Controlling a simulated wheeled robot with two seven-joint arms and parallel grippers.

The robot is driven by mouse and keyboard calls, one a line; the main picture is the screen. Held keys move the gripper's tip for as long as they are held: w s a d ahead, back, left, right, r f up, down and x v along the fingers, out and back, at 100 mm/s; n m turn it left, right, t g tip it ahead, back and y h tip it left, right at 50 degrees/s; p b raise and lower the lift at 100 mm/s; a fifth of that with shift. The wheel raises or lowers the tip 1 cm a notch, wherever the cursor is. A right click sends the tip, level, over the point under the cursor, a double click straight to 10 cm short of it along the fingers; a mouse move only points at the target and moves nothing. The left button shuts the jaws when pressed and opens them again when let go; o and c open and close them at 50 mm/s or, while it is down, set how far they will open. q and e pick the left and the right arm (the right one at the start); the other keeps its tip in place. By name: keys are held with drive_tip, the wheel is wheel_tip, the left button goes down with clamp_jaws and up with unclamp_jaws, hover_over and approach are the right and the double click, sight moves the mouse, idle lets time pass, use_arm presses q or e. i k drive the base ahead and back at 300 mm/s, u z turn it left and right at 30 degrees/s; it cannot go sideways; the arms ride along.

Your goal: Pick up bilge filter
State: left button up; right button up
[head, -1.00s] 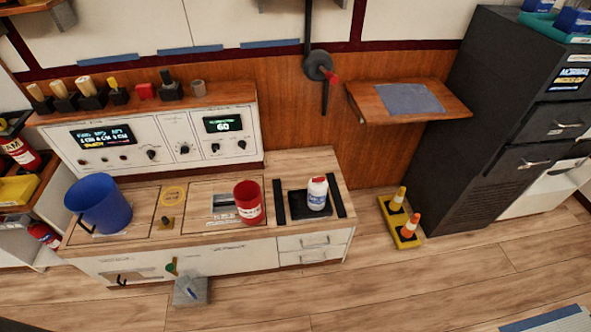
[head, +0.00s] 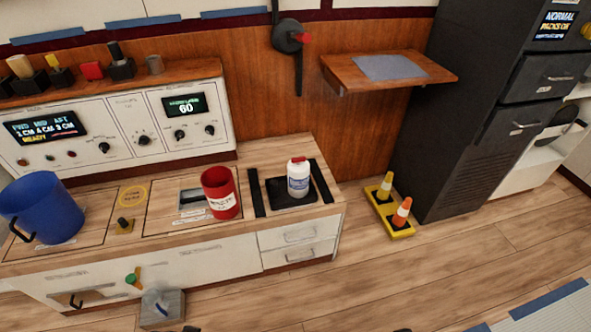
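No object carries a readable bilge filter label, so I cannot tell for sure which thing it is. A red cylindrical container (head: 217,180) with a white label stands upright on the wooden counter (head: 160,234). To its right, a white bottle (head: 298,182) with a red cap stands upright on a black pad (head: 281,198) between two black strips. A large blue bucket (head: 38,212) is at the counter's left. Neither gripper is clearly in view; only small dark shapes show at the bottom edge, and I cannot tell what they are.
A control panel (head: 112,128) stands behind the counter. A lever (head: 288,37) and wooden shelf (head: 430,71) are on the wall. A dark cabinet (head: 453,150) stands right. A yellow base with cones (head: 402,231) and a grey box (head: 169,314) are on the floor.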

sight(298, 176)
drive_tip(key=z, duration=0.6)
drive_tip(key=k, duration=0.65)
drive_tip(key=z, duration=0.7)
drive_tip(key=i, duration=0.75)
drive_tip(key=u, duration=0.85)
drive_tip(key=i, duration=0.9)
drive_tip(key=u, duration=0.95)
